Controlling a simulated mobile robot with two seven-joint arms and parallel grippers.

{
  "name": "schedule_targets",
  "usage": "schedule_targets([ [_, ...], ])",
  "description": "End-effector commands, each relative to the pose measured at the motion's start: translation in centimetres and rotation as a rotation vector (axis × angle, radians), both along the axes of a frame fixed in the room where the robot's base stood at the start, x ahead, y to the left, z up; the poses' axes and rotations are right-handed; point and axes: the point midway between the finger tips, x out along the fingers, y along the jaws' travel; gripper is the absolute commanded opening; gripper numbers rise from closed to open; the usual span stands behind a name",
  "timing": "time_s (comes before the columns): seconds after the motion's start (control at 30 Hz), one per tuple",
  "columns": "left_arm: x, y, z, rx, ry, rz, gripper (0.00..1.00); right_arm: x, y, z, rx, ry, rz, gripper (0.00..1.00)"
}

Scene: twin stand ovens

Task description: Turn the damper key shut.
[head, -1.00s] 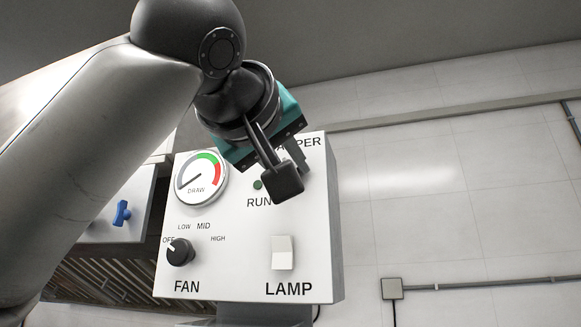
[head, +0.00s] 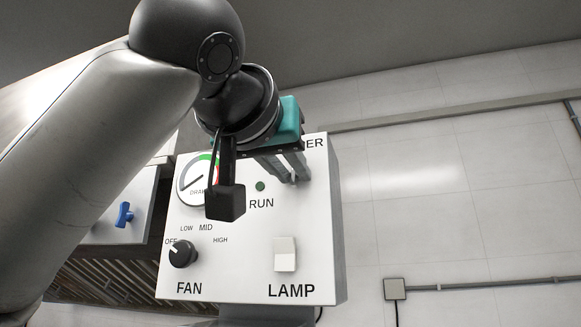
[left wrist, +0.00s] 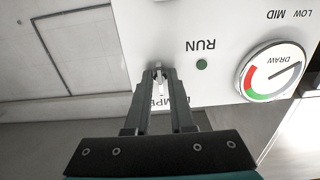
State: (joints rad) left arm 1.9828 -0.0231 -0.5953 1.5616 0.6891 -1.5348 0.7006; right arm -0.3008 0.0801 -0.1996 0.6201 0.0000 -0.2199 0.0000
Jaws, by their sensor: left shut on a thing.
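My left gripper (head: 296,176) reaches the upper right of the white control panel (head: 325,230), at the partly covered DAMPER label. In the left wrist view its two grey fingers (left wrist: 157,74) are shut on the damper key (left wrist: 158,84), of which a pale, narrow part shows between them. The fingertips are close against the panel face. The fingers hide most of the key, so I cannot tell its exact angle. In the head view the key is hidden by the fingers. My right gripper is not in view.
The panel also has a DRAW gauge (left wrist: 272,72), a green RUN light (head: 260,186), a FAN knob (head: 183,254) at OFF and a white LAMP switch (head: 285,254). A blue handle (head: 124,214) is at the left.

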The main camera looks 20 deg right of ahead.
Motion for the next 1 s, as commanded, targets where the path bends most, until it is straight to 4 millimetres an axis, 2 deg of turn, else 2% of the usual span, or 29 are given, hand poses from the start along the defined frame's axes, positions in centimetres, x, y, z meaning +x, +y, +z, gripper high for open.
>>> schedule_targets([
  [0.37, -0.01, 0.01, 0.00, 0.004, -0.004, 0.000, 0.00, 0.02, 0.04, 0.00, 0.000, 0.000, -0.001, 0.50],
  [0.4, -0.01, 0.01, 0.01, 0.004, -0.004, 0.000, 0.24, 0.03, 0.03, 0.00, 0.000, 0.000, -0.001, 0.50],
  [0.63, -0.01, 0.01, 0.02, 0.004, -0.004, 0.000, 0.50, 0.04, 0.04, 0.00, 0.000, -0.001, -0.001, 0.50],
  [1.0, -0.51, 0.33, -0.04, 0.002, -0.005, 0.000, 0.51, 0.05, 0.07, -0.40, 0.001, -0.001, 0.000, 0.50],
])
